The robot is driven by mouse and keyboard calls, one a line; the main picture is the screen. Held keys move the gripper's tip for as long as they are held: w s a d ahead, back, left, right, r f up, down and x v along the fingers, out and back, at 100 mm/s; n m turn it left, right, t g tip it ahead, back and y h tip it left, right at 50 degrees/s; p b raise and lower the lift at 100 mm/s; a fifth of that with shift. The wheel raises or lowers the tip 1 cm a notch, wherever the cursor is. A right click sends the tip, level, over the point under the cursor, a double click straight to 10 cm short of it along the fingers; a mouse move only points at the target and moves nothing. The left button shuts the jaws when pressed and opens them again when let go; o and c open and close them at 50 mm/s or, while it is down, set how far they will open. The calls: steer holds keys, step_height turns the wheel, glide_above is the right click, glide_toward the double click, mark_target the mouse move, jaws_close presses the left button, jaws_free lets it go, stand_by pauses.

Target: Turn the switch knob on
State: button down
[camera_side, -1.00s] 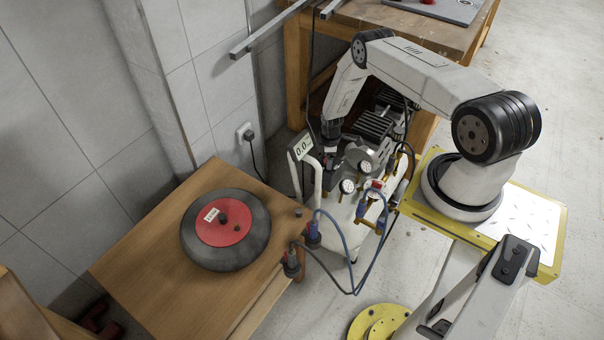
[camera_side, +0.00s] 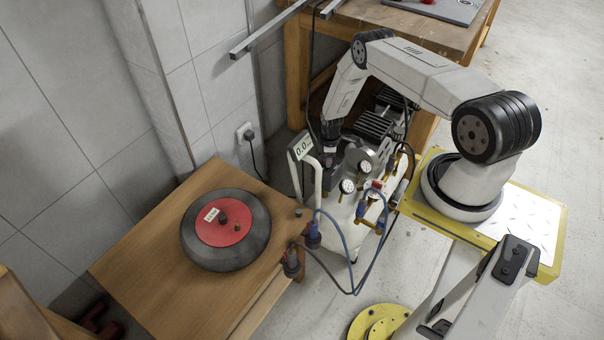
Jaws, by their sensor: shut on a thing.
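My gripper (camera_side: 329,150) points down at the top of the compressor, just behind and right of the small display. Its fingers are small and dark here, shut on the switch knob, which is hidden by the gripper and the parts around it. The white compressor tank (camera_side: 341,215) stands on the floor between the wooden table and my base.
Blue and dark hoses (camera_side: 344,238) loop in front of the compressor. A wall socket with a plug (camera_side: 247,133) is behind. A workbench (camera_side: 440,38) stands at the back.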

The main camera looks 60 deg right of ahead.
steer(key=shift+m, duration=3.4)
steer(key=shift+c, duration=1.4)
jaws_free()
steer(key=shift+r, duration=0.2)
steer(key=shift+r, duration=3.7)
steer(key=shift+r, duration=0.1)
